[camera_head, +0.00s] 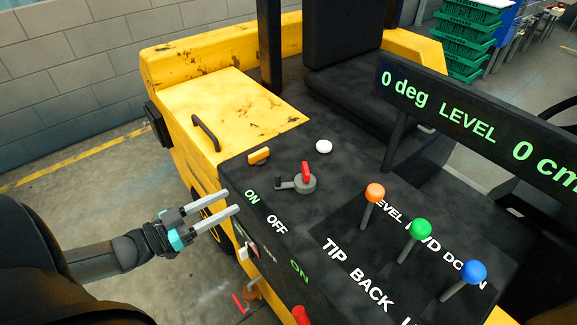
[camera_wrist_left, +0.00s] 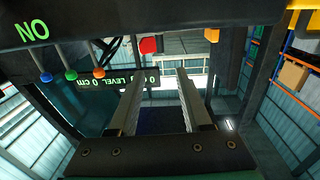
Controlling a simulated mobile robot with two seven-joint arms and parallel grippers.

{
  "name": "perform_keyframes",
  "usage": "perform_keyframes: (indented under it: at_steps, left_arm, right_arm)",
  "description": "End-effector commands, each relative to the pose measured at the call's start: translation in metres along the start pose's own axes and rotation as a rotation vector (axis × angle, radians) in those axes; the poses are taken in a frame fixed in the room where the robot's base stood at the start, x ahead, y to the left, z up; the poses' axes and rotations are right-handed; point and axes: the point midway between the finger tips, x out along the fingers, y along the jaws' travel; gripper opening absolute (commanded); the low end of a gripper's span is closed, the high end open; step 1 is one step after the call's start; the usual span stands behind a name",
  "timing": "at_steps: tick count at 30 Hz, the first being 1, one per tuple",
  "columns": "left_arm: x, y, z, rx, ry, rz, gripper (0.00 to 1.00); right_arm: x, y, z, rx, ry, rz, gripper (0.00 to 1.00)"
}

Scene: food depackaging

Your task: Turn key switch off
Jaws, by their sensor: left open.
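My left gripper (camera_head: 233,202) is open and empty, beside the left edge of the black control panel (camera_head: 340,160), near the green ON and white OFF labels. Its two fingers, apart, also show in the left wrist view (camera_wrist_left: 158,75). A small red and white switch part (camera_head: 252,248) sits on the panel's side face, below the fingertips. I cannot tell for sure that it is the key switch. A grey round rotary switch with a red handle (camera_head: 305,172) stands on the panel top, to the right of the gripper. My right gripper is not in view.
Orange (camera_head: 375,192), green (camera_head: 421,228) and blue (camera_head: 475,271) knobbed levers rise from the panel. A yellow knob (camera_head: 258,155) and white button (camera_head: 323,146) lie farther back. A display bar (camera_head: 470,120) stands at the right. Open floor lies left of the yellow vehicle body (camera_head: 230,95).

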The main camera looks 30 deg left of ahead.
Motion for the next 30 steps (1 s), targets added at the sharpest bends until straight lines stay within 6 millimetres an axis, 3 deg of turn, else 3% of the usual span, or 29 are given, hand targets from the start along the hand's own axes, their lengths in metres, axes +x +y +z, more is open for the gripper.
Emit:
perform_keyframes:
  at_steps: [8,21,30]
  left_arm:
    - [0.038,-0.001,0.001,0.002,0.004,-0.002,0.49]
    - [0.105,-0.001,0.001,0.003,0.002,-0.003,0.49]
    - [0.139,-0.001,0.002,0.002,-0.001,-0.004,0.49]
  right_arm:
    - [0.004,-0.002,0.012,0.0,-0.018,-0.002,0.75]
    - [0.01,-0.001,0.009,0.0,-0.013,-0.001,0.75]
    - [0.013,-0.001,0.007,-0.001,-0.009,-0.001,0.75]
